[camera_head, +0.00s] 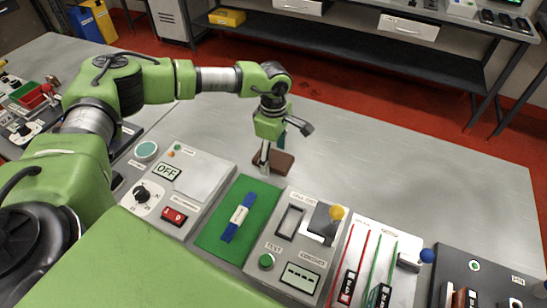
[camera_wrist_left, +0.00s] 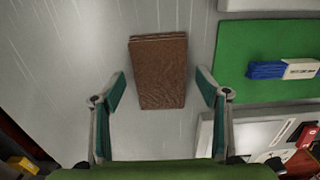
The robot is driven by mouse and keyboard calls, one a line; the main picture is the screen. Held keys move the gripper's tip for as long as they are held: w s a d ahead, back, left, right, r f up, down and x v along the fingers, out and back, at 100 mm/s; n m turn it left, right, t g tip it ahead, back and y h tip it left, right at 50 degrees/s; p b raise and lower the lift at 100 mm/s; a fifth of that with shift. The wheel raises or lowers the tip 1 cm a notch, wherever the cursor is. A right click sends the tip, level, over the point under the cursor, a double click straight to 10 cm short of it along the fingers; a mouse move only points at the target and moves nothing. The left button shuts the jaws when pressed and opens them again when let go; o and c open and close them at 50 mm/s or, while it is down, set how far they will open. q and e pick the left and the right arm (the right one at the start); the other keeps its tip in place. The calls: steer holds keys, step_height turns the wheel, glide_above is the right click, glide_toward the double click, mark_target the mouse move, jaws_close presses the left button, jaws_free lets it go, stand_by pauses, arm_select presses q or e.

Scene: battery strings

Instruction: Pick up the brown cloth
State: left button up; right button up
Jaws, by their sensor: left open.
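The brown cloth (camera_head: 284,162) lies folded flat on the grey metal table, just beyond the green mat in the head view. In the left wrist view the cloth (camera_wrist_left: 158,72) is a brown rectangle in the upper middle. My left gripper (camera_head: 264,166) points down at the cloth in the head view and partly covers it. In the left wrist view my left gripper (camera_wrist_left: 160,88) is open, with one teal-padded finger on each side of the cloth and visible gaps between. Nothing is held. My right gripper is not in view.
A green mat (camera_head: 209,237) with a blue banded bundle (camera_head: 238,219) lies close to the cloth. Panels with switches and labels line the near edge, including an OFF panel (camera_head: 199,172) and a lever panel (camera_head: 263,246). The table (camera_head: 420,185) is clear to the right.

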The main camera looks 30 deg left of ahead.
arm_select(q)
steer(key=c, duration=1.2)
steer(key=shift+r, duration=0.15)
